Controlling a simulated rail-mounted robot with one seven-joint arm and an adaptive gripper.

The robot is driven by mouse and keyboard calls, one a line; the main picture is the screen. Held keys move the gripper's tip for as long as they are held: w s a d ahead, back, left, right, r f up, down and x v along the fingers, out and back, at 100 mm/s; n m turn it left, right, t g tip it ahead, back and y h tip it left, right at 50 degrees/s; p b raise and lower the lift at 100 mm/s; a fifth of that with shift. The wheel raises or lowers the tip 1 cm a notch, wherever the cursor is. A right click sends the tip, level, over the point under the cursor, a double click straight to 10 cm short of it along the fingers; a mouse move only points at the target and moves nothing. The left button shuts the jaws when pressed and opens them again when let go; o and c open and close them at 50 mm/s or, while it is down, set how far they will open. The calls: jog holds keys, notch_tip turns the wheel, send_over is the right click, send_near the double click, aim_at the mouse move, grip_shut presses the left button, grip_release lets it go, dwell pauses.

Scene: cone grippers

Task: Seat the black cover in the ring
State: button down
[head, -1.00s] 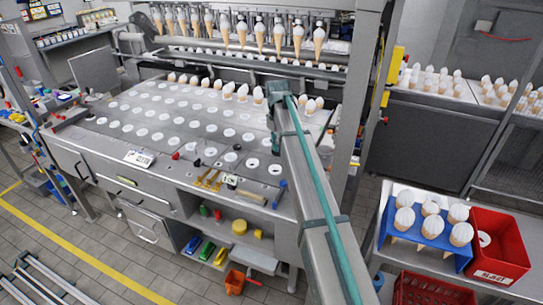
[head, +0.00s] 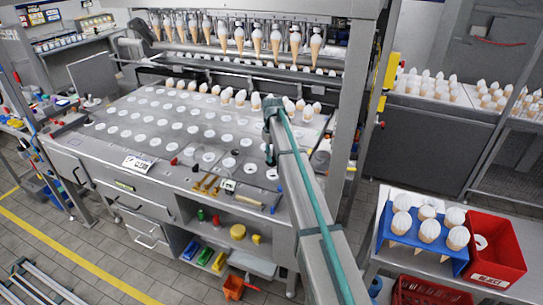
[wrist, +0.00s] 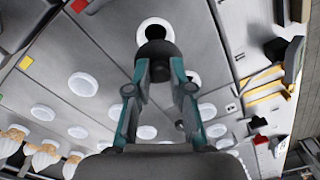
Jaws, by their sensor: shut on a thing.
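My gripper (wrist: 155,72) is shut on the black cover (wrist: 156,52), a dark round piece between the two fingertips. In the wrist view, the white ring with a dark opening (wrist: 154,27) lies just beyond the cover, which overlaps the ring's near edge in the picture. I cannot tell whether they touch. In the head view, my gripper (head: 270,158) is small and low over the right part of the machine's top, close to open-centred rings (head: 250,168); the cover cannot be made out there.
The grey machine top (head: 120,155) carries rows of white discs. Cones (head: 240,97) stand along its back, under a hanging row of cones (head: 235,38). Tools (head: 207,184) lie along the front edge. A blue cone rack (head: 412,238) and red bin (head: 497,250) stand at right.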

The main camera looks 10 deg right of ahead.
aim_at(274, 165)
jog(key=shift+w+d+r+g+y+p, duration=0.3)
jog(key=shift+d+r+y+p, duration=0.1)
jog(key=shift+d+r+p, duration=0.1)
notch_tip(274, 165, down, 2)
jog(key=shift+s+a+f+b, duration=0.15)
jog(key=shift+f+b, duration=0.05)
jog(key=shift+b, duration=0.4)
jog(key=shift+f+b, duration=0.85)
jog(key=shift+f, duration=1.35)
jog(key=c, duration=0.9)
grip_release()
jog(key=shift+c, duration=0.2)
